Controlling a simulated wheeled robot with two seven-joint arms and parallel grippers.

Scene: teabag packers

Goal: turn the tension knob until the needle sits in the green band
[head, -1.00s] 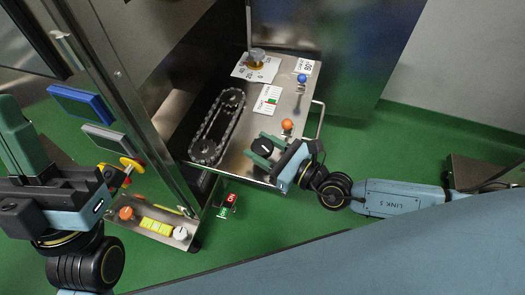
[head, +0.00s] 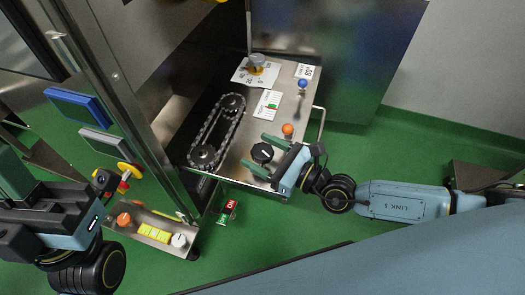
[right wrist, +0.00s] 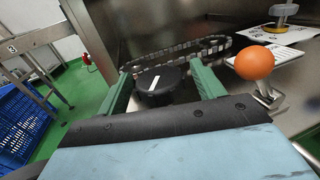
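The tension knob (head: 262,153) is a black round knob with a white mark, on the near part of the metal machine plate. My right gripper (head: 258,153) is open, with its green fingers on either side of the knob. In the right wrist view the knob (right wrist: 157,88) stands between the fingers with a gap on each side. A small white card (head: 267,104) with red and green marks lies farther up the plate; it may be the tension gauge, but its needle is too small to read. My left gripper (head: 14,178) is partly cut off at the left edge; its fingertips are unclear.
An orange ball-topped lever (head: 288,129) stands close beside the right gripper. A blue-topped lever (head: 302,83) is farther back. A chain loop (head: 217,132) runs left of the knob. A control box (head: 154,232) sits in front, beside a metal door post.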

